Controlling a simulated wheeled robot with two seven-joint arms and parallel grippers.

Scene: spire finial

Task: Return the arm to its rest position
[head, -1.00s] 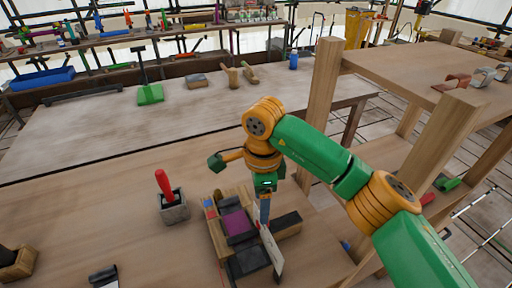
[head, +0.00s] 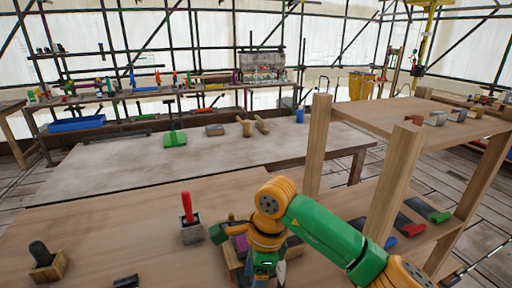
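My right arm (head: 325,230), green with orange joints, reaches in from the lower right and bends down at its wrist. My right gripper (head: 263,275) points down at the bottom edge of the head view, over a wooden block set with a purple piece (head: 240,243). Its fingertips are cut off or hidden, so I cannot tell whether it is open or shut or touching anything. A pale sliver (head: 281,272) shows beside it. My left arm and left gripper are not in view.
A red-handled tool stands in a grey holder (head: 192,234) left of the gripper. A dark-handled item sits in a wooden holder (head: 47,267). A wooden shelf (head: 395,185) with posts stands close on the right. A long grey-topped table (head: 110,172) lies beyond, with a green scoop (head: 174,139).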

